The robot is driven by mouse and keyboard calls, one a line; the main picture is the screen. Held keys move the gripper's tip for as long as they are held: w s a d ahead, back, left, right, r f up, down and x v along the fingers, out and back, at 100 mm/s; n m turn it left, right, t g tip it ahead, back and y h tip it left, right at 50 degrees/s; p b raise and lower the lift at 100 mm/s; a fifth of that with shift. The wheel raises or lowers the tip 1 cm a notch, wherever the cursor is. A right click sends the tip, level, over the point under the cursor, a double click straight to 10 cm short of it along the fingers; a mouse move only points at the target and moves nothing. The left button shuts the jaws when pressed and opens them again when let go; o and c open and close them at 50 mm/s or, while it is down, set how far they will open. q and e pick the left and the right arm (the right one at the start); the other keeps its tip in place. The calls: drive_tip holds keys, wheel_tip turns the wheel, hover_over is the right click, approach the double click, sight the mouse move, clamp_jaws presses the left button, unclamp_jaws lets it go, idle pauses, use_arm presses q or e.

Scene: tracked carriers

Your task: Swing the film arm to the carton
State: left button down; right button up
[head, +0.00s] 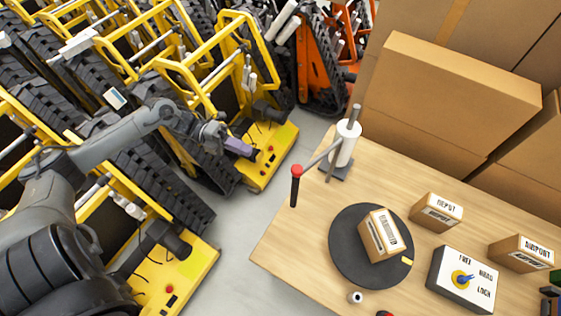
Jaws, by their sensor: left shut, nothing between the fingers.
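The film arm (321,157) is a grey bar at the table's far left corner. It runs from a post beside the white film roll (346,144) to a dark upright handle with a red top (296,184) near the table's left edge. The carton (379,236) sits on a round black turntable (343,262), apart from the film arm. My left gripper (253,154) is shut and empty, left of the handle and off the table, in front of a yellow carrier. My right gripper is not in view.
The wooden table (293,238) also holds small cartons (437,212) and (521,253), and a box with a yellow-and-blue dial (462,279). Large cardboard boxes (450,95) stand behind. Yellow tracked carriers (270,160) crowd the left. Grey floor shows between them and the table.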

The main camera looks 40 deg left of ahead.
use_arm(q)
drive_tip(key=p+x, duration=0.3)
drive_tip(key=x, duration=0.8)
drive_tip(key=shift+w+d, duration=0.15)
drive_tip(key=shift+d, duration=0.25)
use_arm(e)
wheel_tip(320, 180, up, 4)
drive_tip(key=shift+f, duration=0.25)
use_arm(q)
drive_tip(key=shift+d, duration=0.15)
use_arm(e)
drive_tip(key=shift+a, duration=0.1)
